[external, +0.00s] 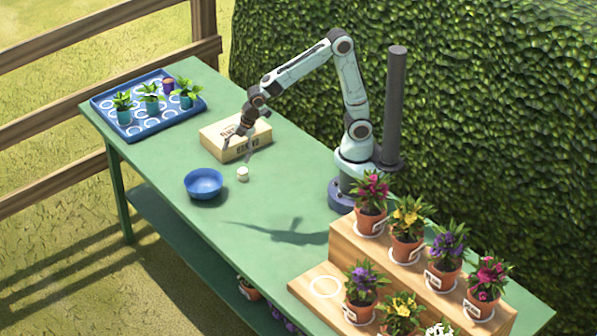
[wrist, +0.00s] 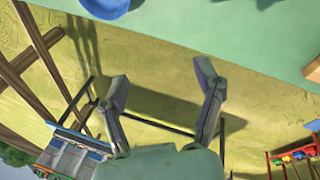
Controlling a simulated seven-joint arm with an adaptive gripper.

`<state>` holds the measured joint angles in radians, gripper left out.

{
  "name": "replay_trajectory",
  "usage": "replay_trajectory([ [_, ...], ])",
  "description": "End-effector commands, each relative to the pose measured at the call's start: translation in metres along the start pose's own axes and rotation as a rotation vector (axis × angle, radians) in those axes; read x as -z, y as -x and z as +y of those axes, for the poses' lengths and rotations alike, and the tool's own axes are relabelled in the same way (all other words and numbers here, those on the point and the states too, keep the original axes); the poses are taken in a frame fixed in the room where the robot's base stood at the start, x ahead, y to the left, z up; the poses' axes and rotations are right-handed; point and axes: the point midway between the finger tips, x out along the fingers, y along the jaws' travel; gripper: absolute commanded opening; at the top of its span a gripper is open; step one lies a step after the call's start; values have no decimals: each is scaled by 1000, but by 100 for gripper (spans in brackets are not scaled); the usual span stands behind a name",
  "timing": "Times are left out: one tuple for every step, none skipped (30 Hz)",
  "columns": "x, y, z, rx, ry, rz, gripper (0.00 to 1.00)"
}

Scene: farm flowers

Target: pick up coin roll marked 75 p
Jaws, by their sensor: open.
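A small pale cylinder (external: 242,173), which may be the coin roll, stands on the green table just right of the blue bowl (external: 203,183). Its marking is too small to read. My gripper (external: 238,153) is open and empty, above and in front of the cardboard box, a little above the pale cylinder. In the wrist view its two fingers (wrist: 160,80) are spread apart with nothing between them. The bowl shows cut off at the top of that view (wrist: 106,6).
The cardboard box (external: 236,143) stands behind the cylinder. A blue tray with potted seedlings (external: 190,113) is at the far left end. A wooden stepped stand with flower pots (external: 345,250) fills the near right end. The table's middle (external: 270,200) is clear.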

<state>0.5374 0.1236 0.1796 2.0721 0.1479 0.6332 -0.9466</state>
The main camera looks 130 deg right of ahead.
Motion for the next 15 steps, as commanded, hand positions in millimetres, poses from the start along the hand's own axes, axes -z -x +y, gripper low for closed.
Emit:
replay_trajectory([
  [-25,-32,24,25,-72,-47,67],
  [-40,-49,35,40,-115,-70,67],
  [-62,-70,45,64,-180,-97,67],
  [-80,-86,49,89,-232,-118,67],
  [-98,-99,51,116,-282,-136,67],
  [-120,-115,50,153,-342,-157,67],
  [-134,-125,48,179,-380,-168,67],
  [-147,-133,44,203,-415,-178,67],
  [-162,-141,39,229,-453,-189,67],
  [-171,-145,36,243,-477,-196,67],
  [-179,-147,35,251,-497,-201,67],
  [-186,-148,34,256,-516,-205,67],
  [-190,-149,34,256,-525,-207,67],
  [-192,-150,34,255,-531,-208,67],
  [-194,-153,33,255,-536,-208,67],
])
